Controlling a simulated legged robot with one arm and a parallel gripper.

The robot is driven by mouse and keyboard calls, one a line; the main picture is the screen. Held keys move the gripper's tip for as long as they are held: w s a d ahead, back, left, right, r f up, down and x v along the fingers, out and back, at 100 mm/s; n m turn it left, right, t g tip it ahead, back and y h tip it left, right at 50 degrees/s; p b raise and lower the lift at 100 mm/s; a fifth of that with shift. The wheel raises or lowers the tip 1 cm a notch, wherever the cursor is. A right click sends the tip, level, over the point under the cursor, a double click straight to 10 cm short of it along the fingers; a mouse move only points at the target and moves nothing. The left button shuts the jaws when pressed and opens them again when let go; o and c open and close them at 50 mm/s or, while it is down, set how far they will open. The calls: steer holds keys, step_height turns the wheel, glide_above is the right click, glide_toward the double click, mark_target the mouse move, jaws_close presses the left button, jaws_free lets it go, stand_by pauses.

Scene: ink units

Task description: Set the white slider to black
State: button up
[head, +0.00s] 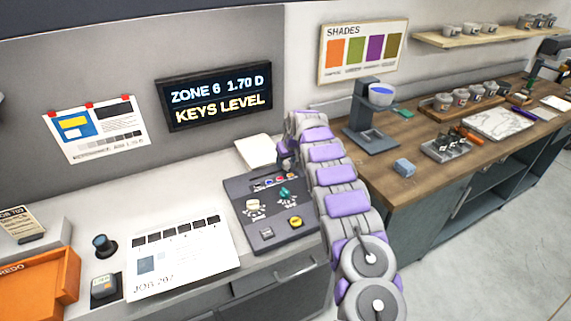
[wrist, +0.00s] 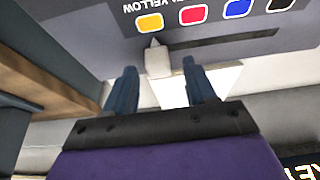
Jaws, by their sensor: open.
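The white slider (wrist: 158,60) sits at the left end of a dark slot (wrist: 230,40) in the wrist view, its pointed tip at the yellow patch (wrist: 150,22). Red (wrist: 194,16), blue (wrist: 237,8) and black (wrist: 279,4) patches follow to the right along the slot. The black patch is partly cut off by the frame edge. My gripper (wrist: 160,66) is open, with one finger on each side of the slider; I cannot tell if either touches it. In the head view my gripper (head: 284,152) is over the back of the dark control panel (head: 268,232), and the slider cannot be made out there.
The panel also bears a white knob (head: 254,206), a teal knob (head: 285,194) and a yellow button (head: 295,221). A display (head: 214,95) reads "ZONE 6 1.70 D, KEYS LEVEL". A job sheet (head: 180,256) lies left of the panel. A grey stand (head: 370,125) is at the right.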

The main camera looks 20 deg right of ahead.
steer(key=shift+w+d+f, duration=0.3)
steer(key=shift+d+f, duration=0.05)
steer(key=shift+f, duration=0.25)
steer(key=shift+w+f, duration=0.1)
steer(key=shift+f, duration=0.15)
steer(key=shift+a, duration=0.4)
steer(key=shift+d, duration=0.25)
steer(key=c, duration=0.7)
jaws_close()
